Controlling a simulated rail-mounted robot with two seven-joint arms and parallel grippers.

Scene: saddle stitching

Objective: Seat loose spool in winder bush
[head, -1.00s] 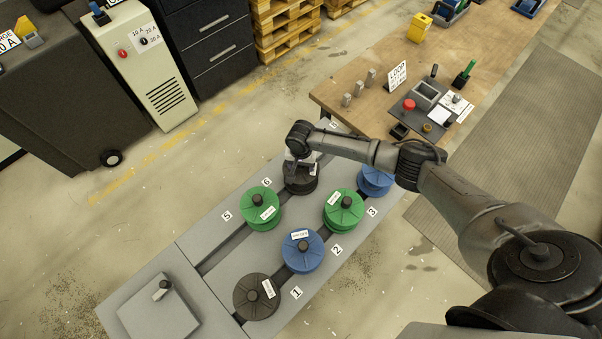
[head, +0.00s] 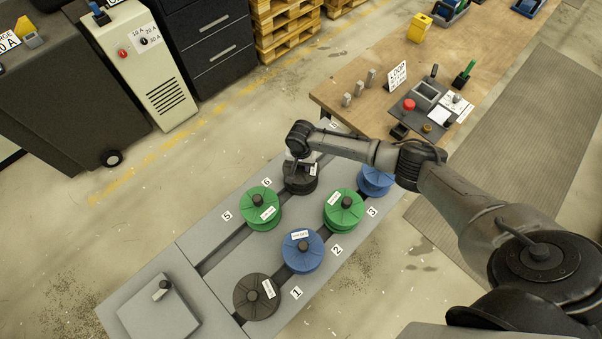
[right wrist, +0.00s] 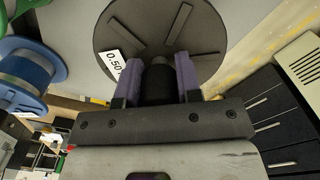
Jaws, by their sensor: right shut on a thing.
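A black spool (head: 301,181) with a white label sits at the back of the grey winder bench, near the number 6 label. It also shows in the right wrist view (right wrist: 205,28), with its label reading 0.50. My right gripper (head: 299,163) is over this spool from above. In the right wrist view its purple-padded fingers (right wrist: 158,80) are shut around the black central knob of the spool. Whether the spool is fully down on its bush is hidden by the gripper and the spool itself. My left gripper is not in view.
Green spools (head: 260,208) and (head: 343,211) flank the black spool's row. Blue spools (head: 302,251) and (head: 375,181) and another black spool (head: 256,297) stand in the numbered near row. A wooden table (head: 355,75) with small tools stands behind. A grey plate (head: 158,307) lies front left.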

